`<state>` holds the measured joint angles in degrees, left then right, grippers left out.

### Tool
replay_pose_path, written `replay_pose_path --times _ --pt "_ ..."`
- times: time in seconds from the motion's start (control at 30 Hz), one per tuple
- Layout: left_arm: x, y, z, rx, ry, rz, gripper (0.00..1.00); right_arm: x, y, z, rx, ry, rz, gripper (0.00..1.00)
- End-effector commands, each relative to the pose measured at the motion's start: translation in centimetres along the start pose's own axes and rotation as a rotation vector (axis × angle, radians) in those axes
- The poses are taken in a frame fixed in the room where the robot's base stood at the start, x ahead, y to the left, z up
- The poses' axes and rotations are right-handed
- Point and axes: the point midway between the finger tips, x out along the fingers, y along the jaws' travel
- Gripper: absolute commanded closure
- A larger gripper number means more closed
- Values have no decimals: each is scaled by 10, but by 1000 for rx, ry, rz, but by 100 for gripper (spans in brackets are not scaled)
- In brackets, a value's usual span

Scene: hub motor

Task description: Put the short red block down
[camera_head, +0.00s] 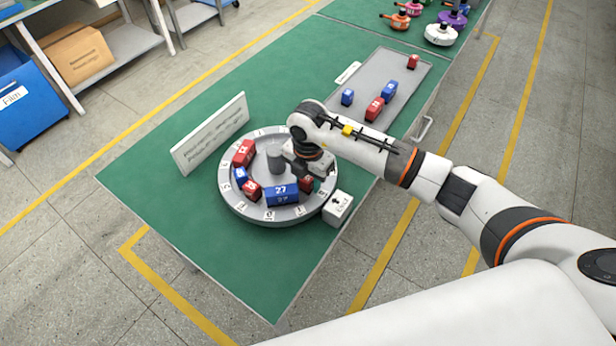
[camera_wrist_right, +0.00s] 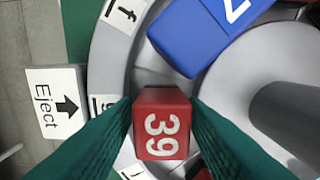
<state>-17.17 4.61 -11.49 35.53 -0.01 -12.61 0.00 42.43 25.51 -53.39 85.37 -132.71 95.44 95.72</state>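A short red block marked 39 (camera_wrist_right: 162,128) sits between the two green fingers of my right gripper (camera_wrist_right: 162,108), which touch its sides. In the head view this red block (camera_head: 307,184) shows just below my right gripper (camera_head: 312,172), over the right side of the round grey hub (camera_head: 237,207). I cannot tell whether its underside rests on the hub. A blue block marked 27 (camera_head: 282,195) lies beside it on the hub; it also shows in the wrist view (camera_wrist_right: 205,30). My left gripper is not in view.
Other red (camera_head: 244,153) and blue (camera_head: 240,174) blocks lie on the hub's left side, around a grey centre post (camera_head: 276,158). A white Eject box (camera_head: 338,207) stands at the hub's right. A white sign (camera_head: 211,133) stands behind left. A grey tray (camera_head: 408,92) holds several blocks.

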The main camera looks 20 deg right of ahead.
Motion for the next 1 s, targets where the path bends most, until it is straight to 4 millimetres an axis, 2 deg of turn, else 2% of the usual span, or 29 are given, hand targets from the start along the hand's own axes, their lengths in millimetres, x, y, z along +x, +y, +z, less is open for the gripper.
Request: replay_pose_path --times 0.17,0.27,0.33,0.8,1.0 --pt "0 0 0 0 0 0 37 -1 -1 0 0 1 -3 51" --pt "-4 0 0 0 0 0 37 -6 -1 0 0 1 -5 51" --pt "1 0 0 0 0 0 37 -12 -2 -1 -1 2 -7 51" --pt "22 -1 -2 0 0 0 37 -103 -1 0 -1 3 -7 51" --pt "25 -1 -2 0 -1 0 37 -122 0 0 1 1 -3 51"
